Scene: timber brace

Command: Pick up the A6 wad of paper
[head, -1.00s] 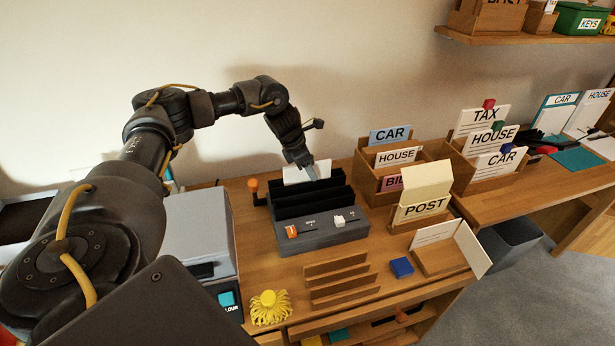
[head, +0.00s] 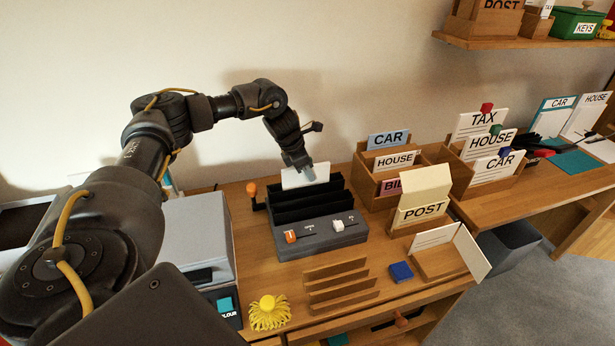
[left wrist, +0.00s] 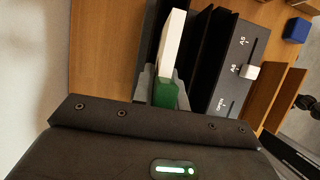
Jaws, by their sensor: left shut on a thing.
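The white wad of paper (head: 305,177) stands upright at the back of the dark slotted device (head: 310,205), its lower part hidden by the device. It also shows edge-on in the left wrist view (left wrist: 173,45), with a green part at its near end. My left gripper (head: 302,164) is shut on the wad's top from above. In the left wrist view the grey fingertips (left wrist: 165,86) stand on both sides of the green end. Labels A5, A6 and OPEN show on the device's panel. My right gripper is not in view.
A card sorter (head: 372,160) with CAR and HOUSE cards and a POST holder (head: 422,212) stand to the right. A wooden rack (head: 340,285), a blue block (head: 401,271) and a yellow tassel (head: 268,312) lie in front. A grey machine (head: 195,240) is at left.

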